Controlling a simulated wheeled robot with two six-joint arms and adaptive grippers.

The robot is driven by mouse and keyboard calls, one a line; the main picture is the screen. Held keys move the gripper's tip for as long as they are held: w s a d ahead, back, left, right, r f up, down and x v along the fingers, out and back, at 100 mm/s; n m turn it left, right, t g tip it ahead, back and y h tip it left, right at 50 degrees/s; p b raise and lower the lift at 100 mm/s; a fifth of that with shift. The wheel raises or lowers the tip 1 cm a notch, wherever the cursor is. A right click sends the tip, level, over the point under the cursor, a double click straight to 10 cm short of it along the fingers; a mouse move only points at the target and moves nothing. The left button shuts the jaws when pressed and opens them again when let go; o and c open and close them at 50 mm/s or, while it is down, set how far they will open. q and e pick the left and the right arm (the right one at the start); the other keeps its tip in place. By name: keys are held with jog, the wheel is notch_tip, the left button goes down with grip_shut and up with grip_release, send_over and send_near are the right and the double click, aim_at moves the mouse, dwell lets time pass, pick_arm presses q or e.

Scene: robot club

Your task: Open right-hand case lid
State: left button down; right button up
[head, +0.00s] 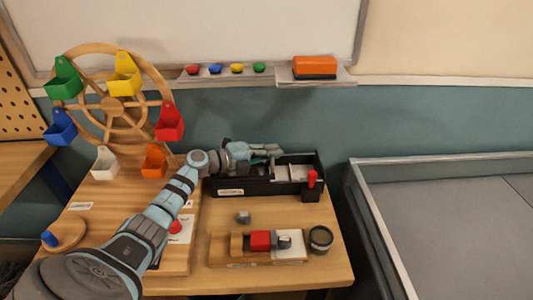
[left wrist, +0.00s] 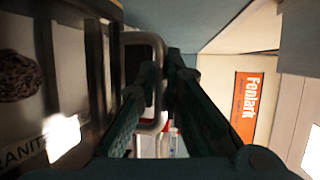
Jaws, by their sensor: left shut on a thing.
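A long black case (head: 268,188) stands at the back of the wooden table, with a white label on its front. Pale compartments show inside its right part. My left arm reaches over its back left side, and my left gripper (head: 266,151) is there, near the case's top edge. In the left wrist view, my left gripper (left wrist: 160,85) is shut on a grey rounded loop handle (left wrist: 143,38), which shows between its fingers. The arm and gripper hide part of the case, and I cannot tell how far the lid stands open. My right gripper is not in view.
A wooden wheel with coloured bins (head: 118,103) stands at left. A red-handled piece (head: 312,180) is at the case's right front. A wooden tray with a red block (head: 260,240) and a dark round jar (head: 320,239) are in front. A grey-topped surface (head: 450,215) lies right.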

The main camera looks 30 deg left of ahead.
pick_arm(q)
jog(key=c, duration=2)
grip_release()
jog(key=v, duration=1.2)
jog(key=shift+a+f, duration=0.1)
